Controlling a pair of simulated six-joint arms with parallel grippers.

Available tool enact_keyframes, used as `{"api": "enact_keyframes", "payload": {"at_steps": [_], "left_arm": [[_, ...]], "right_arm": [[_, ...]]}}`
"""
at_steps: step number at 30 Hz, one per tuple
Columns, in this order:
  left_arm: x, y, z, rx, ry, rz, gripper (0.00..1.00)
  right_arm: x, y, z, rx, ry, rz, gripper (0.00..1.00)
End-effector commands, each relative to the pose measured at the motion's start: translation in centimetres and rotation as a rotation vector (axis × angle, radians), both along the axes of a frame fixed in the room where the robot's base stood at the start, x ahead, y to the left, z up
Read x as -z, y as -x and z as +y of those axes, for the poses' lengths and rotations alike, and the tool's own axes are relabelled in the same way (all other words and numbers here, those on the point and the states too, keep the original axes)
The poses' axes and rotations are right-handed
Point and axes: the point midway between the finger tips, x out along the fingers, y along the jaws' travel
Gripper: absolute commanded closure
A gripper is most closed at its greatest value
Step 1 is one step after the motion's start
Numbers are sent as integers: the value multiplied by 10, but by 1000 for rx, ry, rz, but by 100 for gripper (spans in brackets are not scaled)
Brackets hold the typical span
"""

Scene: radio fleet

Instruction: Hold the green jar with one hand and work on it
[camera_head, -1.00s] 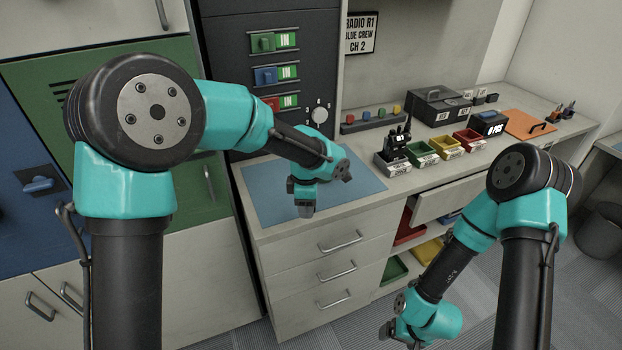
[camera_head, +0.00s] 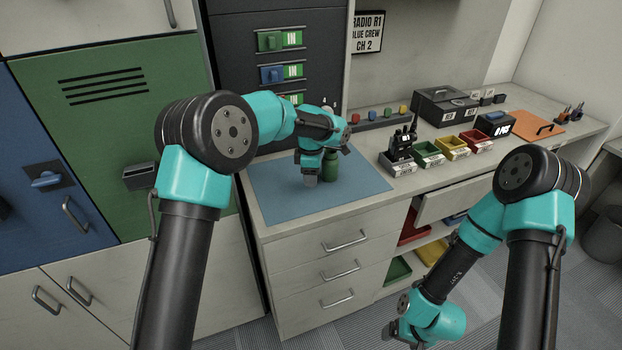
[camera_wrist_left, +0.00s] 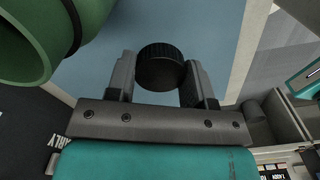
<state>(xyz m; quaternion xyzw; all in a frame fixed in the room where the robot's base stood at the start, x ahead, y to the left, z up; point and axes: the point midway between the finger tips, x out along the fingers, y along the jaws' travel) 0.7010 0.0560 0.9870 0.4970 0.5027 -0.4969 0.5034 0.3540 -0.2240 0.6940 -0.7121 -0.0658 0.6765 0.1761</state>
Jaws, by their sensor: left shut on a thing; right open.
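The green jar (camera_head: 331,168) stands upright on the blue mat (camera_head: 275,205), partly hidden behind my left gripper. In the left wrist view a large green cylinder (camera_wrist_left: 35,40) with a dark band, apparently the jar, fills the upper left corner with its round end toward the camera. My left gripper (camera_head: 311,180) points down over the mat, close beside the jar. In the left wrist view its fingers are shut on a black ribbed round cap (camera_wrist_left: 160,68). My right gripper (camera_head: 393,332) hangs low in front of the counter, open, with its fingers barely visible.
Right of the mat stand a black radio (camera_head: 402,145) and small green (camera_head: 428,154), yellow (camera_head: 452,147) and red (camera_head: 476,141) bins. A dark panel with switches (camera_head: 282,72) rises behind. The mat's front part is clear. A drawer (camera_head: 450,200) stands partly open.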

Motion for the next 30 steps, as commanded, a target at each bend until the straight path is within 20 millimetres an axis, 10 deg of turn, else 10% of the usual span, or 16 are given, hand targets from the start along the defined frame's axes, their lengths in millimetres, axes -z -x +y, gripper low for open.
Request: {"api": "enact_keyframes", "payload": {"at_steps": [8, 30], "left_arm": [[3, -28, 2, 0, 0, 0, 80], [38, -28, 3, -1, 0, 1, 80]], "right_arm": [[0, 0, 0, 0, 0, 0, 13], [0, 0, 0, 0, 0, 0, 13]]}}
